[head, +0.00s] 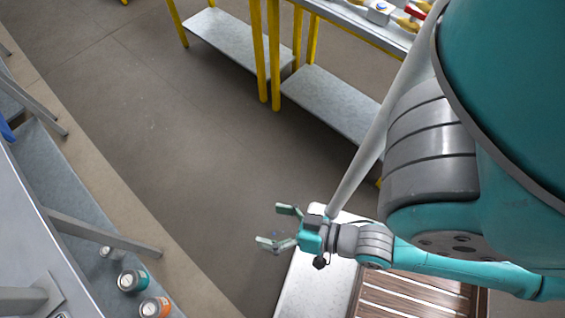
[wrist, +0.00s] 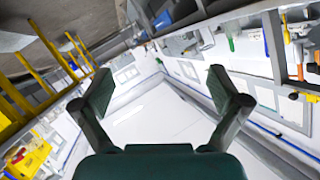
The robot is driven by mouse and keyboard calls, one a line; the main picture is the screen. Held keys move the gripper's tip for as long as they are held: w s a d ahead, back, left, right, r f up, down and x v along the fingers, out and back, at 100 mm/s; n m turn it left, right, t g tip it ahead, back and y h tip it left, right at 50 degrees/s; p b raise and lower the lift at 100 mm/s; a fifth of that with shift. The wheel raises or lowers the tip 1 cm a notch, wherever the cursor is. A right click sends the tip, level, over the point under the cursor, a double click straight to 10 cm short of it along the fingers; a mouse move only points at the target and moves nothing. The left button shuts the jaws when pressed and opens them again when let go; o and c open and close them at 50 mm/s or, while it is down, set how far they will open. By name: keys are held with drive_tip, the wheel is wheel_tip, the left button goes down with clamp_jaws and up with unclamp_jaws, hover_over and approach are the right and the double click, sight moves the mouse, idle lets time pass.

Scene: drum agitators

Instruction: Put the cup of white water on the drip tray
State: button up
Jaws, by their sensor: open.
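My gripper (head: 270,226) is in the lower middle of the head view, held over the open floor and pointing left. Its two fingers are spread, with nothing between them. It also shows in the wrist view (wrist: 160,84), tilted toward the room with its fingers wide apart. I cannot make out a cup of white water or a drip tray for certain in either view. A small pale container (head: 105,251) sits at the lower left of the head view, too small to identify.
A teal-banded can (head: 132,280) and an orange-banded can (head: 154,307) stand near that container on a grey surface. Yellow-legged benches with grey lower shelves (head: 335,105) stand at the upper middle. Bare brown floor (head: 170,120) lies between.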

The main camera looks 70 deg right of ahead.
drive_tip(key=s+r+n, duration=0.2)
drive_tip(key=s+n, duration=0.1)
drive_tip(key=s+d+n, duration=0.1)
drive_tip(key=s, duration=0.1)
drive_tip(key=shift+r+n+h, duration=0.4)
drive_tip(key=shift+a, duration=0.2)
idle(1.5)
